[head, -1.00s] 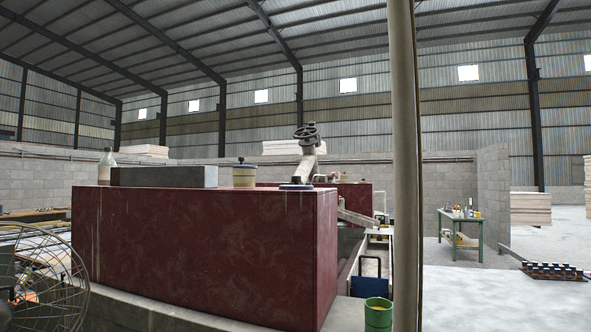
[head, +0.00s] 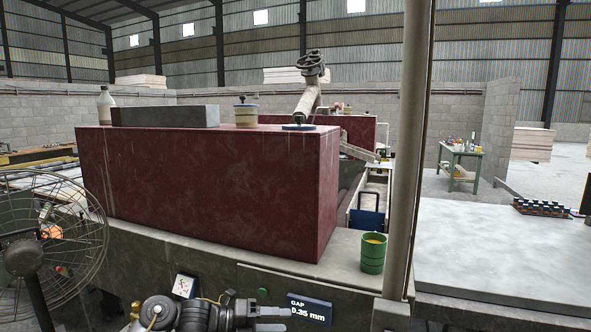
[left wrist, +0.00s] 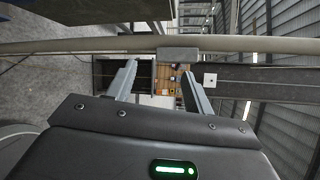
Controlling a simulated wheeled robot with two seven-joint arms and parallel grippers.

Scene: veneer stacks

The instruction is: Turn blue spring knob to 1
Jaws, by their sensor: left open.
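I cannot make out a blue spring knob for certain in either view. A white plate with a dark mark (head: 184,286) is on the front face of the grey ledge in the head view. A white square with a dark dot (left wrist: 210,80) shows in the left wrist view, right of the fingers. My right gripper is not in view.
The GAP display (head: 310,309) reads 0.35 mm, and a green button (head: 262,290) is left of it. A large dark red block (head: 205,190) fills the ledge. A green can (head: 373,253), a vertical post (head: 410,150) and a caged fan (head: 50,235) stand nearby.

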